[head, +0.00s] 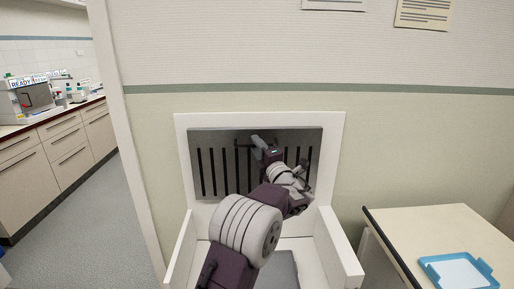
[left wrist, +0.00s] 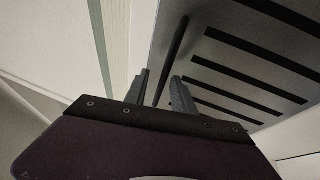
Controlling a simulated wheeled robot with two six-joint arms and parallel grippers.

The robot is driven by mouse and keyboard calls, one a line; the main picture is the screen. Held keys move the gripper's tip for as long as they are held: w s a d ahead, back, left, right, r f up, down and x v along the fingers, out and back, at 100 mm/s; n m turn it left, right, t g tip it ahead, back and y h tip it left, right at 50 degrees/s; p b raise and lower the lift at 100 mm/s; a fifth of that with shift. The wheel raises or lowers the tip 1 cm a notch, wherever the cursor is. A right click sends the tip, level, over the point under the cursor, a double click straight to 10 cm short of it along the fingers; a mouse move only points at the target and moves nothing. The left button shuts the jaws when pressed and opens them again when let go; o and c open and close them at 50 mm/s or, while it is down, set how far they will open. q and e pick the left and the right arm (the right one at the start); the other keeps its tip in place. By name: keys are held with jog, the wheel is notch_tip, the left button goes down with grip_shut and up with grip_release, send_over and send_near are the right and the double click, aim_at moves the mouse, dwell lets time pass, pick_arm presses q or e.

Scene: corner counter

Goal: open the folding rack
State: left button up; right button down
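The folding rack (head: 218,138) is a grey panel with several black slots, standing upright against a white frame. Its panel also fills the right of the left wrist view (left wrist: 232,60). My left gripper (head: 257,141) is at the upper middle of the panel, partly overlapping it. In the left wrist view, my two grey fingers (left wrist: 160,82) are apart. A dark rod (left wrist: 173,58) on the panel side passes between them, with visible gaps on both sides. My arm hides the lower middle of the panel. My right gripper does not show.
A white frame (head: 183,160) with side walls surrounds the rack, with a grey seat-like surface (head: 284,268) at its bottom. A table (head: 410,232) with a blue tray (head: 430,268) stands at right. Cabinets (head: 40,175) line the left, with open floor before them.

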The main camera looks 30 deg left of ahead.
pick_arm(q)
jog(key=shift+s+a, duration=0.1)
jog(key=shift+a, duration=0.15)
jog(key=c, duration=0.4)
grip_shut()
jog(key=shift+r, duration=0.2)
dwell(0.6)
